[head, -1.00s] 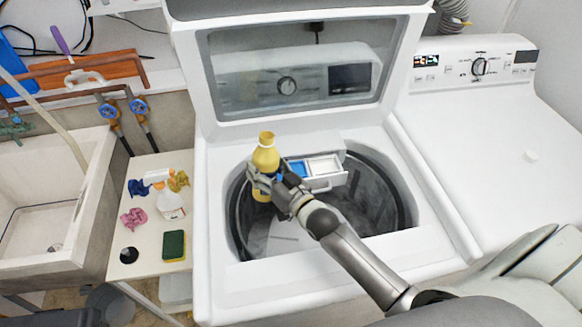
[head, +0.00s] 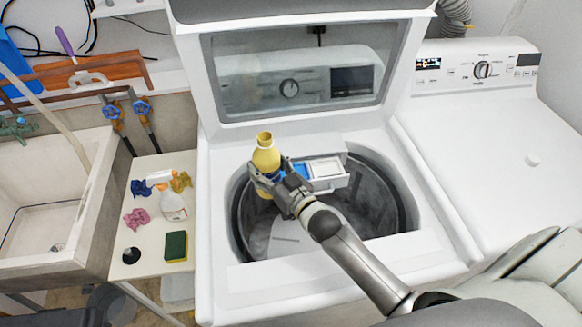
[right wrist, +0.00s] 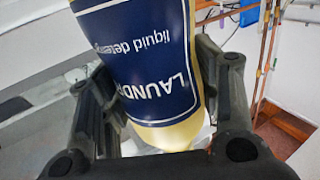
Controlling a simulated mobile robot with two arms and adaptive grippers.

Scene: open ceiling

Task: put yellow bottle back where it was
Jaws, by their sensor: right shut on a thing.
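The yellow bottle (head: 266,158) is upright, above the open washer tub in the head view, near the tub's left rear. My right gripper (head: 268,180) is shut on its lower part. In the right wrist view the bottle (right wrist: 140,50) fills the middle, with a blue label reading laundry liquid detergent, and the fingers of my right gripper (right wrist: 155,110) stand on both sides of it. My left gripper is not in view.
The washer (head: 222,290) has its lid (head: 300,28) raised behind the bottle. An open detergent drawer (head: 330,184) is right of the gripper. A small side table (head: 146,222) on the left holds a spray bottle (head: 173,206), crumpled cloths and a sponge (head: 176,246). A sink (head: 90,215) stands farther left.

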